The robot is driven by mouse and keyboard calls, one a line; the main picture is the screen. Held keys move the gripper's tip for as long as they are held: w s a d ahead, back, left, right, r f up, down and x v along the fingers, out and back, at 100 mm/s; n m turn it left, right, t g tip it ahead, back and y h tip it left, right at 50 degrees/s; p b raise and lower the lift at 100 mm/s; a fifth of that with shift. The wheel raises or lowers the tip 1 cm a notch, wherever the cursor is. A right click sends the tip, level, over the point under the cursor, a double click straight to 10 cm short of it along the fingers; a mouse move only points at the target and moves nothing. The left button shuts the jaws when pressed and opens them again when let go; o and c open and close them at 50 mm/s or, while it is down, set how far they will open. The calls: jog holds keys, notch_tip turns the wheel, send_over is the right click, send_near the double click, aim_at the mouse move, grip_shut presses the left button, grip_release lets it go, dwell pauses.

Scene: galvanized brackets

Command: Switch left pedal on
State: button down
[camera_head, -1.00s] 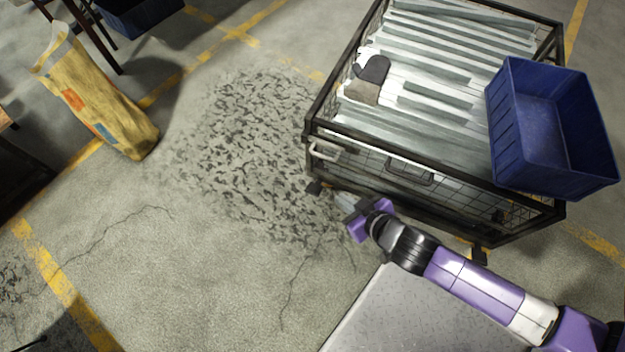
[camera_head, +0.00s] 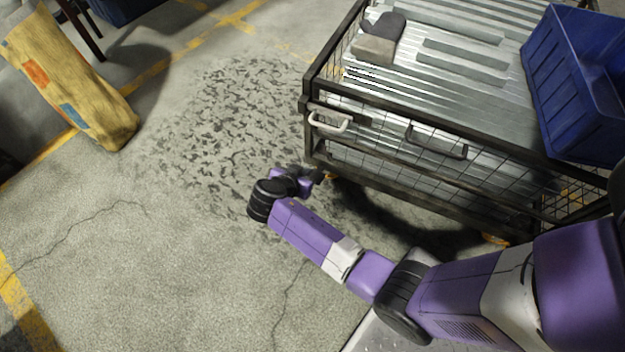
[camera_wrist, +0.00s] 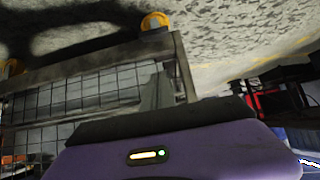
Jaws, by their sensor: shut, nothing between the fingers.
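The dark wire-mesh cart (camera_head: 400,155) stands on the floor, with a caster at each near corner. The gripper is shut and empty. In the wrist view, the purple gripper body and dark fingers (camera_wrist: 165,120) hide much of the cart's lower frame; orange casters (camera_wrist: 155,21) show upside down. Whether the pedal is pressed cannot be seen.
A white handle (camera_head: 328,124) sits above the left corner. A yellow sack (camera_head: 65,75) stands far left.

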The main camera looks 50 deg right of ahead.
dwell(0.3)
jog(key=b, duration=0.5)
send_over(313, 176)
jog(key=f, duration=0.7)
jog(key=shift+s+d+f, duration=0.1)
jog(key=shift+d+f, duration=0.2)
jog(key=shift+d, duration=0.05)
jog(key=shift+s+a+f+b, duration=0.15)
jog(key=shift+a+f+b, duration=0.45)
jog(key=shift+f, duration=0.3)
jog(key=shift+s+a+f, duration=0.1)
jog(key=shift+a+f, duration=0.2)
jog(key=shift+f, duration=0.15)
jog(key=shift+s+a, duration=0.1)
